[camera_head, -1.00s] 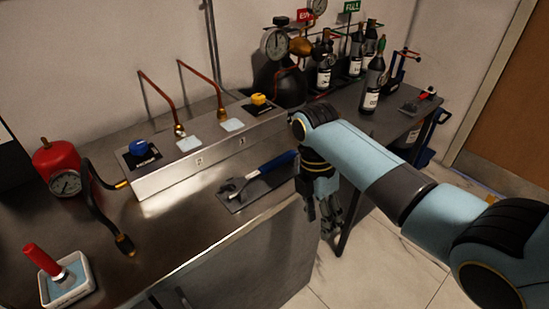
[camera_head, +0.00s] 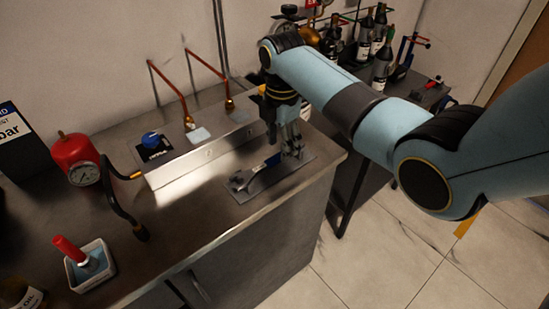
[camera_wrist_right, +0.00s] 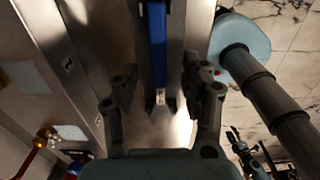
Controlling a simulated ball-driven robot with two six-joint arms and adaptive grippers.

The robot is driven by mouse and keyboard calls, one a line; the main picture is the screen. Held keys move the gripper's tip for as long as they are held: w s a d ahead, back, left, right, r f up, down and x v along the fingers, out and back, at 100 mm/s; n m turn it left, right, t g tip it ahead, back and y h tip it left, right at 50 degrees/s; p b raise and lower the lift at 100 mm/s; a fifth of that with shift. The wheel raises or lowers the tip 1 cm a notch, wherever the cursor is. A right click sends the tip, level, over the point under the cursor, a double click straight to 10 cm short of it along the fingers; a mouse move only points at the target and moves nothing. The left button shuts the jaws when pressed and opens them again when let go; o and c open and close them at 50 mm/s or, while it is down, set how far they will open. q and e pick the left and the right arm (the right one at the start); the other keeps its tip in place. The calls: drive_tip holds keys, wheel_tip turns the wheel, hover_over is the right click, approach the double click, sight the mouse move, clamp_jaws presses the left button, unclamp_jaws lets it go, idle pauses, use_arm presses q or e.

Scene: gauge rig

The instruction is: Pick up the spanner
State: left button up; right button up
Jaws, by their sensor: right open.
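The spanner (camera_head: 246,180) lies on a thin grey plate (camera_head: 297,170) near the front edge of the steel bench. Its silver open head points left; its blue handle runs right and is partly hidden by my right gripper. My right gripper (camera_head: 292,152) points down over the handle end. In the right wrist view the blue handle of the spanner (camera_wrist_right: 157,40) shows between the spread fingers of my right gripper (camera_wrist_right: 162,88), with room on both sides. I cannot tell the exact height of the fingertips above it. My left gripper is out of view.
A raised steel housing (camera_head: 205,155) with copper pipes and a blue knob (camera_head: 151,139) stands behind the spanner. A red gauge cylinder (camera_head: 75,155), a black hose (camera_head: 122,200) and a white tray with a red-handled tool (camera_head: 90,268) are left. Bottles (camera_head: 383,62) stand back right.

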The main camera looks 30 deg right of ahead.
drive_tip(key=shift+f, duration=1.6)
clamp_jaws()
drive_tip(key=shift+w, duration=0.1)
